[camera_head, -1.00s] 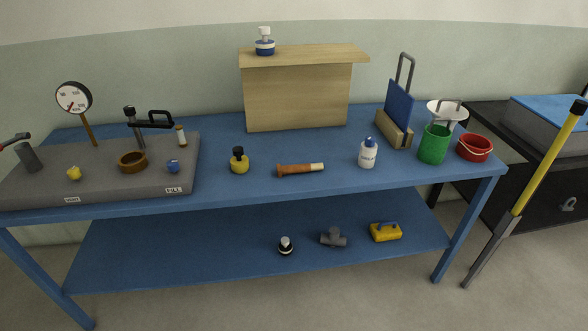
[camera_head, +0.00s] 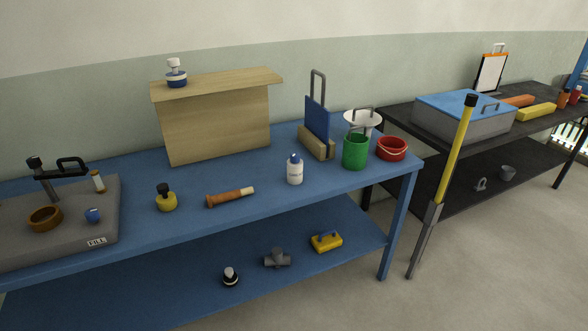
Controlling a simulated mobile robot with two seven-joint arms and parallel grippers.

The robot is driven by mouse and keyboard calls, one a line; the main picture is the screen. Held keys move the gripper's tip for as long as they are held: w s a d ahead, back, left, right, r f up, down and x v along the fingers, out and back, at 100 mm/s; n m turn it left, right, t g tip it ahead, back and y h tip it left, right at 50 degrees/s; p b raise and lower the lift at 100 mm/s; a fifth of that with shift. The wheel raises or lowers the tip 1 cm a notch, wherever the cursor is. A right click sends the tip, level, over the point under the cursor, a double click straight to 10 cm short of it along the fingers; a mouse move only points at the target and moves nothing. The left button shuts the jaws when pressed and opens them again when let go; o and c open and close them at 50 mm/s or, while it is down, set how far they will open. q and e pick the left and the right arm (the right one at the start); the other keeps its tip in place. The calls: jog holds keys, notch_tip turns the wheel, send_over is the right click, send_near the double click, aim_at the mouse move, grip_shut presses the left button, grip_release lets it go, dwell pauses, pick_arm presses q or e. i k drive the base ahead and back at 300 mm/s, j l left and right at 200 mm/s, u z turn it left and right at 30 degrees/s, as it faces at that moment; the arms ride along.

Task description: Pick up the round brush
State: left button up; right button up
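A short brown, stick-like thing with a pale end (camera_head: 228,198) lies on the front part of the blue bench top (camera_head: 130,215). It looks like the round brush, with its pale end pointing right and slightly back. It lies between a squat yellow bottle with a black cap (camera_head: 166,199) and a white bottle with a blue cap (camera_head: 295,170), apart from both. Neither of my grippers is in view.
A wooden box-like stand (camera_head: 218,123) is behind it. A green bucket (camera_head: 355,152) and a red bowl (camera_head: 392,148) are at the bench's right end. A yellow-handled pole (camera_head: 455,150) stands upright in front of the black table (camera_head: 450,150). The grey floor in front is clear.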

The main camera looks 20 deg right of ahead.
aim_at(211, 200)
jog(key=u, duration=0.45)
jog(key=i+l+u, duration=0.1)
jog(key=l+u, duration=0.9)
jog(key=l, duration=0.25)
jog(key=k+l+u, duration=0.2)
jog(key=l, duration=0.25)
jog(key=i, duration=0.1)
